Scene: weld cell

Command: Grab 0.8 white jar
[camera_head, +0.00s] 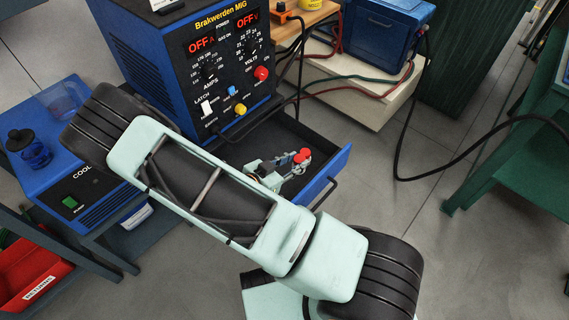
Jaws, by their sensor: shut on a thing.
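My gripper (283,174) shows small and partly hidden behind my arm, at the open drawer (340,172) under the blue welding machine. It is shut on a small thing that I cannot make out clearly. A small red-topped item (303,156) shows right at the fingers; I cannot tell whether it is the held thing. No white jar or 0.8 label can be clearly read. My arm covers the left part of the drawer.
The welding machine (185,75) stands behind the drawer. A blue cooler (82,205) with a dark-lidded blue jar (35,155) and a clear container (62,100) is left. A red bin (30,275) is lower left. Cables cross right; a green bench (500,150) stands far right. Floor between is clear.

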